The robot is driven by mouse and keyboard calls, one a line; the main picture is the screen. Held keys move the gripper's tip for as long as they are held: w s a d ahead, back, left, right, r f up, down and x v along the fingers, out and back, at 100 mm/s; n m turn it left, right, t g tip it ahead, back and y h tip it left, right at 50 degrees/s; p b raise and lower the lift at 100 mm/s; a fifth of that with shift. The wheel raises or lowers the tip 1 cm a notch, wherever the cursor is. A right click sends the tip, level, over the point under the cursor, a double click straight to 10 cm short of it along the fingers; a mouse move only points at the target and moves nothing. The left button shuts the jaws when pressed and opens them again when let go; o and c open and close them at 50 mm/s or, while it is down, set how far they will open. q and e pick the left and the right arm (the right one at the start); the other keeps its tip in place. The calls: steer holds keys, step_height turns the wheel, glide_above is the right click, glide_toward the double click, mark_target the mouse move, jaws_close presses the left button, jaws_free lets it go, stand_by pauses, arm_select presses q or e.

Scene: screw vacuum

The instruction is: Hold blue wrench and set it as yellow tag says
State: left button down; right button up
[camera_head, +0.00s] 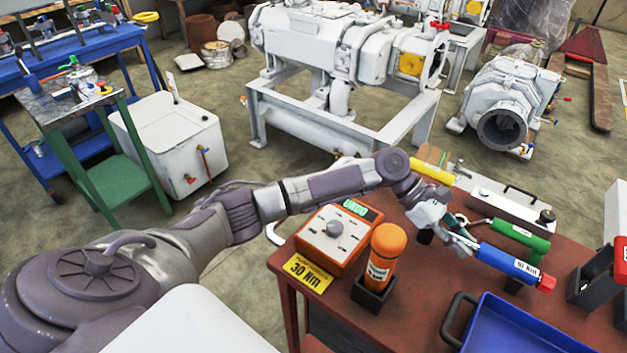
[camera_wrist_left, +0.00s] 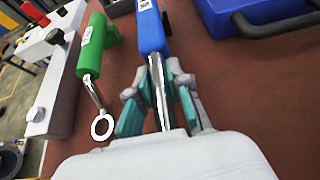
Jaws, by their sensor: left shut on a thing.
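The blue wrench (camera_head: 508,264) has a blue handle with a white label and a red end. My left gripper (camera_head: 452,233) is shut on its metal shaft. In the left wrist view the shaft of the blue wrench (camera_wrist_left: 152,32) runs between the gripper fingers (camera_wrist_left: 160,100). The yellow tag (camera_head: 307,273) reads "30 Nm" and is at the front of an orange box with a grey dial (camera_head: 334,228). The label on the blue wrench is too small to read surely. My right gripper is not in view.
A green-handled wrench (camera_head: 521,234) lies close beside the blue one, and a yellow-handled one (camera_head: 431,172) is farther back. An orange bottle (camera_head: 387,247) stands in a black holder. A blue tray (camera_head: 520,325) is at the front of the red-brown table (camera_head: 424,285).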

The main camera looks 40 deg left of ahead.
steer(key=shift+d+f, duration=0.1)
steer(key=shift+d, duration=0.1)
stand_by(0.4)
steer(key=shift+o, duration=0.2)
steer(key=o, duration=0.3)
